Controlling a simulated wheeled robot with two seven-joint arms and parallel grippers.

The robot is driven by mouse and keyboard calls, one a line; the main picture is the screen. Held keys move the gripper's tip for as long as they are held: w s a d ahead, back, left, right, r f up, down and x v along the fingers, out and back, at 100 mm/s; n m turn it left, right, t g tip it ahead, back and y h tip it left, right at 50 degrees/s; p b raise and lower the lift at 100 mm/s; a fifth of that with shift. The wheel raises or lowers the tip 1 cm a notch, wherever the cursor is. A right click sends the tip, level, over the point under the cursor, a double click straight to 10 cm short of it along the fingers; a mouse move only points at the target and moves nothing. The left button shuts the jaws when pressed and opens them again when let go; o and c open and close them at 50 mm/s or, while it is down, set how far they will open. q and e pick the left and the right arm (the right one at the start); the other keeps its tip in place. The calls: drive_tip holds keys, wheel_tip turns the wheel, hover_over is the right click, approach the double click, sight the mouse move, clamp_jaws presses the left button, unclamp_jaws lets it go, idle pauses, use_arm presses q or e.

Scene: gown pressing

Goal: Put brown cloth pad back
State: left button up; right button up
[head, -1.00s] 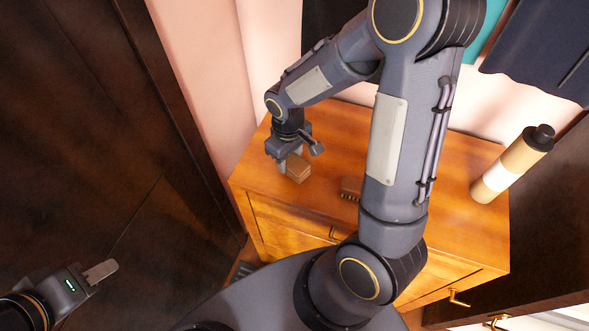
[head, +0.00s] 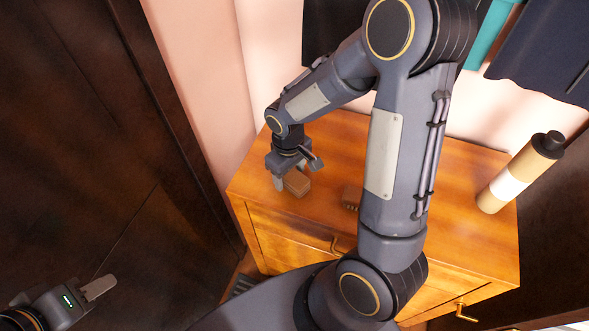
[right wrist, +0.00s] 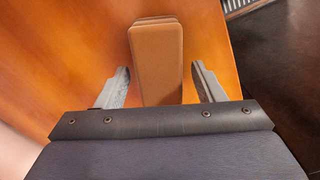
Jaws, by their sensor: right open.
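The brown cloth pad (head: 298,184) is a small block on the left part of the wooden cabinet top. It also shows in the right wrist view (right wrist: 157,55), lying between the lines of two spread fingers. My right gripper (head: 296,176) is open and close over the pad, with one finger at its left side. In the right wrist view, gaps show on both sides of the pad and neither finger touches it. My left gripper (head: 98,288) is at the lower left, away from the cabinet. Only one finger of it shows clearly.
On the cabinet (head: 455,205), a brown bristled brush (head: 351,198) lies right of the pad, partly behind my right arm. A tan and white bottle with a black cap (head: 510,182) stands at the right. Dark cloth (head: 540,50) hangs behind. A dark wooden panel (head: 100,130) stands at left.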

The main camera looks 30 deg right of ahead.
sight(290, 173)
wheel_tip(290, 173, up, 11)
drive_tip(key=s+r+m+t+y, duration=0.3)
drive_tip(key=s+r+m+t, duration=0.2)
drive_tip(key=s, duration=0.7)
drive_tip(key=shift+s+a+r+t+y+p, duration=0.3)
drive_tip(key=shift+a+r+t+y+p, duration=0.1)
drive_tip(key=shift+r, duration=0.1)
drive_tip(key=shift+d, duration=0.1)
